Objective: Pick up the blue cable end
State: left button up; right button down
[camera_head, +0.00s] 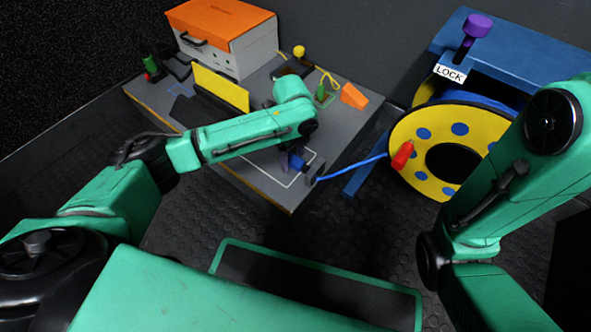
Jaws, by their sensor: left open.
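The blue cable (350,169) runs from the yellow reel to the front right part of the grey table. Its blue end (297,163) lies on the table near a white outlined area. My left arm reaches over the table from the left, with its wrist bent down. My left gripper (300,166) is open at the blue cable end, its dark fingers partly hidden by the wrist. I cannot tell whether the fingers touch the end. My right arm is at the right, and its gripper is out of view.
The yellow cable reel (408,180) with a red handle (402,155) stands right of the table (262,188). A blue stand (520,48) bears a LOCK label and a purple knob (478,25). An orange-lidded case (222,38), a yellow panel (220,87) and an orange wedge (354,96) occupy the table.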

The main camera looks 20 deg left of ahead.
pick_arm(q)
grip_shut()
jog(key=shift+p, duration=0.3)
